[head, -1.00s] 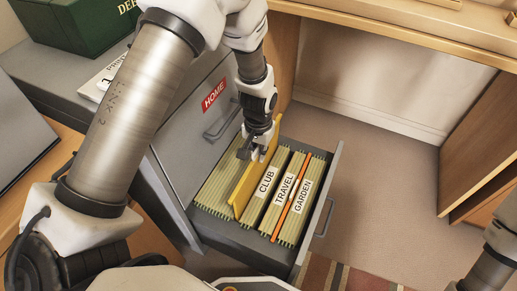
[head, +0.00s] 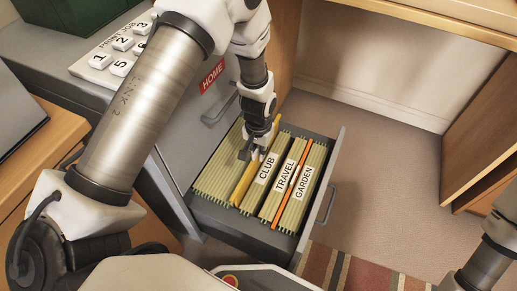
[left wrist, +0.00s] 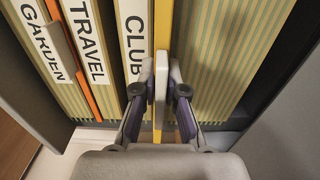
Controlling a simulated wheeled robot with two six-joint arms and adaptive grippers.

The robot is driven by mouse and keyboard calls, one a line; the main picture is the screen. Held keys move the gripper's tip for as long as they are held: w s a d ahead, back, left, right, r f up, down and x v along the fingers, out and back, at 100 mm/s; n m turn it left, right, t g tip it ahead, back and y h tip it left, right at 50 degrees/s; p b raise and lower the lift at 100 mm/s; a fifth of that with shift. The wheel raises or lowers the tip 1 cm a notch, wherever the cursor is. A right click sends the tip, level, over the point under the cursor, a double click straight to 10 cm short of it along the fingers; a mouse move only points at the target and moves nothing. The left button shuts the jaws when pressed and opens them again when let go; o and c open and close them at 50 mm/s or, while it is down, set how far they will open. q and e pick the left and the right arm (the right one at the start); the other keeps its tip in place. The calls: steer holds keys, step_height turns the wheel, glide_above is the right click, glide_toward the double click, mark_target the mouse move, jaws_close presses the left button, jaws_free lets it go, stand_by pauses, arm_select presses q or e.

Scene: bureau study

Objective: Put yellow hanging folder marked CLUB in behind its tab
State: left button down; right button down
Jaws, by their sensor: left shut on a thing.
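The yellow hanging folder (head: 241,186) stands in the open drawer, just left of the white CLUB tab (head: 266,168) in the head view. It also shows in the left wrist view (left wrist: 162,30), beside the CLUB tab (left wrist: 134,45). My left gripper (head: 257,152) points down over the drawer and is shut on the folder's top edge, with one finger on each side (left wrist: 163,95). The folder sits low among the green files; its lower part is hidden. Any lettering on it is out of sight. Part of my right arm shows at the right edge, but its gripper is not in view.
The drawer (head: 240,221) also holds TRAVEL (head: 286,176) and GARDEN (head: 304,182) tabs, with an orange folder (head: 290,185) between them. Green hanging files fill the left section. The cabinet's HOME front (head: 212,78) rises behind. Floor right of the drawer is clear.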

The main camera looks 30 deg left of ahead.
arm_select(q)
step_height(320, 180, down, 4)
steer(key=shift+r+b, duration=0.2)
steer(key=shift+b, duration=0.45)
steer(key=c, duration=1.2)
jaws_free()
steer(key=shift+o, duration=0.2)
step_height(320, 180, up, 12)
